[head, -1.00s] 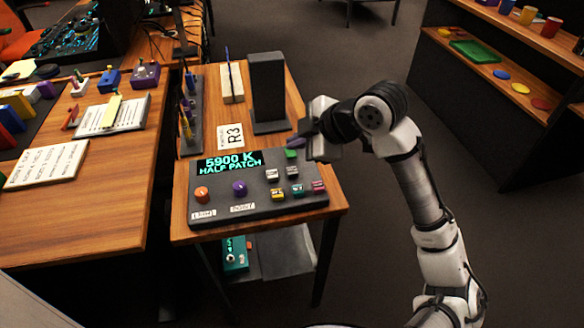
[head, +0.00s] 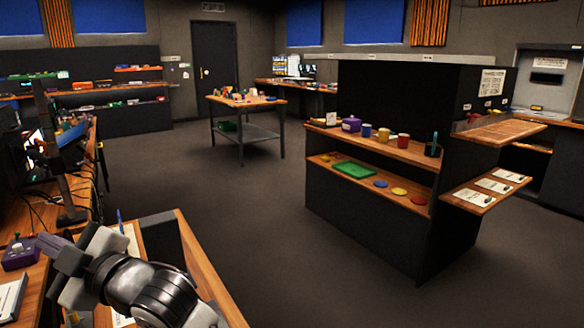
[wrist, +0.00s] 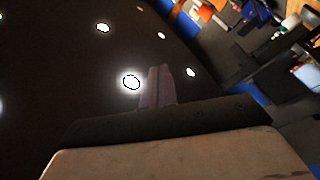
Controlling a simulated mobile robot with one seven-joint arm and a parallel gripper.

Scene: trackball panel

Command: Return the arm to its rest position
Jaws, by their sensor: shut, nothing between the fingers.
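My gripper (head: 56,250) is at the lower left of the head view, raised near the wooden table (head: 208,272), with its purple-grey fingers pointing up and left. In the wrist view my gripper (wrist: 160,86) shows its fingers together with nothing between them, against a dark ceiling with bright lights. My arm's wrist joints fill the bottom left of the head view. The trackball panel with its display and knobs is not in view now.
A black upright block (head: 162,245) stands on the table beside my arm. A purple box (head: 20,253) sits on the desk at the left. A black shelf unit (head: 365,225) with cups stands at the right. The floor between is open.

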